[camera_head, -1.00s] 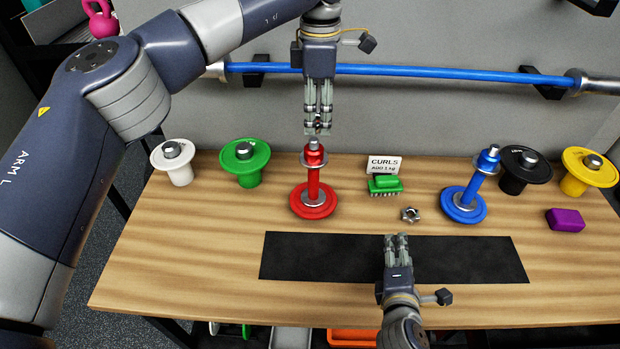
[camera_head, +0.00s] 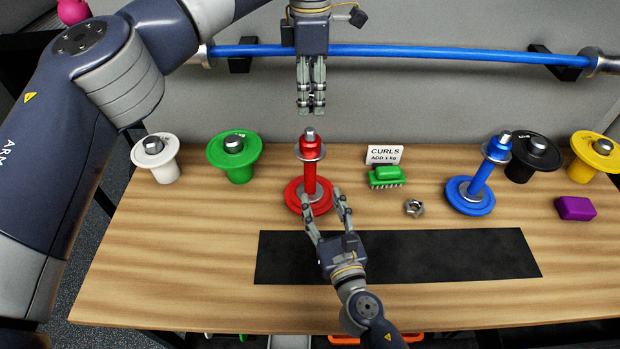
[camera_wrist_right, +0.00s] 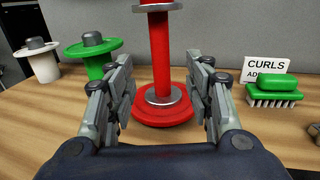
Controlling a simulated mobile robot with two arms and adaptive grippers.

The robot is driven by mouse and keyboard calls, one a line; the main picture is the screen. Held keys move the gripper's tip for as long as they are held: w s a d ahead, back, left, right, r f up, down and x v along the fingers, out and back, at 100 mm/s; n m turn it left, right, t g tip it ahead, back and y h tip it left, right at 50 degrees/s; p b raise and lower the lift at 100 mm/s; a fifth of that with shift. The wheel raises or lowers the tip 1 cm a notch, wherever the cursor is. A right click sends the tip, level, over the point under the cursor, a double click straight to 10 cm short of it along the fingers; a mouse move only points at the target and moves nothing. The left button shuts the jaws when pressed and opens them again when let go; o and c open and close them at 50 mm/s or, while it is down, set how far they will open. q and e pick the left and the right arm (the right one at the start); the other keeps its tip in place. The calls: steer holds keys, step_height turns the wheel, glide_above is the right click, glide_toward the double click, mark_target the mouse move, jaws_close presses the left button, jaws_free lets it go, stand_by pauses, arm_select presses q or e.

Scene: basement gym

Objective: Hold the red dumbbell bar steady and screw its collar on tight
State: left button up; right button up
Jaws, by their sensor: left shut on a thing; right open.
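The red dumbbell (camera_head: 310,180) stands upright on the bench on its red bottom plate, with a bare silver end on top. It also shows in the right wrist view (camera_wrist_right: 161,60), its top cut off. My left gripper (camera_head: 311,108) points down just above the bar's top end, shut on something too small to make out. My right gripper (camera_head: 324,200) is low in front of the dumbbell. Its open fingers reach towards the bar on either side, and it grips nothing. A small grey star-shaped collar (camera_head: 413,207) lies on the bench to the right.
A blue dumbbell (camera_head: 480,178) leans at the right, near a purple block (camera_head: 575,208). A green brush (camera_head: 386,177) and a CURLS card (camera_head: 384,154) stand behind. White (camera_head: 164,168), green (camera_head: 238,166), black (camera_head: 522,168) and yellow (camera_head: 586,165) weights line the back. A black mat (camera_head: 450,255) is mostly clear.

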mark_target(312, 175)
steer(key=x, duration=1.1)
steer(key=shift+w, duration=0.2)
steer(key=shift+c, duration=0.3)
jaws_close()
arm_select(q)
steer(key=shift+w+f, duration=0.1)
steer(key=shift+f, duration=2.4)
arm_select(e)
steer(key=shift+f, duration=0.1)
